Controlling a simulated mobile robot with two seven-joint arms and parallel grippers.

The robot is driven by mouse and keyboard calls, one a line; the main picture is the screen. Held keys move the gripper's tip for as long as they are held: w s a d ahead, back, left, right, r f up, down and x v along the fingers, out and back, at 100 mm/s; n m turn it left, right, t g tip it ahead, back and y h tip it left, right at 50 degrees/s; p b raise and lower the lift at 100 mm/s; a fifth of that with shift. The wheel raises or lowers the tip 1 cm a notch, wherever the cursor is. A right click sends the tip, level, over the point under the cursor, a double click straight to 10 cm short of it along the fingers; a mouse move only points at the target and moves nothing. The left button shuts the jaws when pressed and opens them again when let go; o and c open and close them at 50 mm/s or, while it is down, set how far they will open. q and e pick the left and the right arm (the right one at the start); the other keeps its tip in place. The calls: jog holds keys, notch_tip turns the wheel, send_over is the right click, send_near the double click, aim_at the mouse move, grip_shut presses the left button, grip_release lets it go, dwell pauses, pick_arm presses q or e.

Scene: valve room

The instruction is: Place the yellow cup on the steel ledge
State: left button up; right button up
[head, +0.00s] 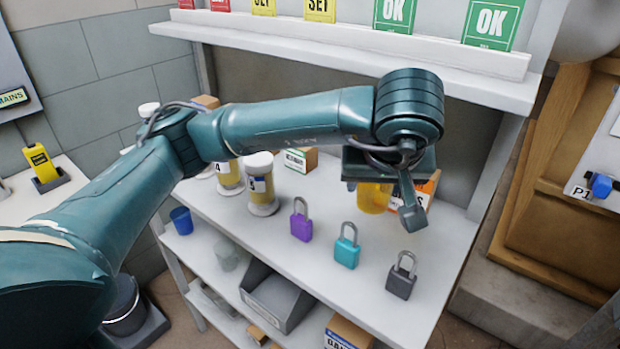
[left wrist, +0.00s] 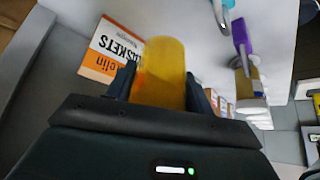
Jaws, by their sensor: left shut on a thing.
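The yellow cup (head: 374,198) is partly hidden under my left gripper (head: 388,192) in the head view, over the right part of the light grey shelf (head: 330,235). In the left wrist view the cup (left wrist: 163,68) stands between the two dark fingers of my left gripper (left wrist: 163,88), which is shut on it. I cannot tell whether the cup's base touches the shelf. No surface is clearly marked as the steel ledge; a narrow pale ledge (head: 350,48) with sign cards runs above the shelf. My right gripper is not in view.
Purple (head: 301,226), teal (head: 346,250) and dark grey (head: 401,280) padlocks line the shelf's front. White-lidded jars (head: 262,190) stand left of them. A gaskets box (left wrist: 112,50) is close beside the cup. A grey bin (head: 278,300) sits on the lower shelf.

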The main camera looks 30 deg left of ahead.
pick_arm(q)
jog(key=w+a+f, duration=0.1)
jog(key=w+a, duration=0.1)
jog(key=a, duration=0.2)
jog(key=w+a+f, duration=0.1)
jog(key=w+a, duration=0.1)
jog(key=a, duration=0.1)
jog(key=w+a+f+p, duration=0.1)
jog(key=w+a, duration=0.1)
jog(key=a, duration=0.2)
jog(key=shift+w+a, duration=0.3)
jog(key=shift+w, duration=0.1)
jog(key=shift+f, duration=2.05)
jog(key=shift+f, duration=0.2)
jog(key=o, duration=0.9)
jog(key=shift+o, duration=0.2)
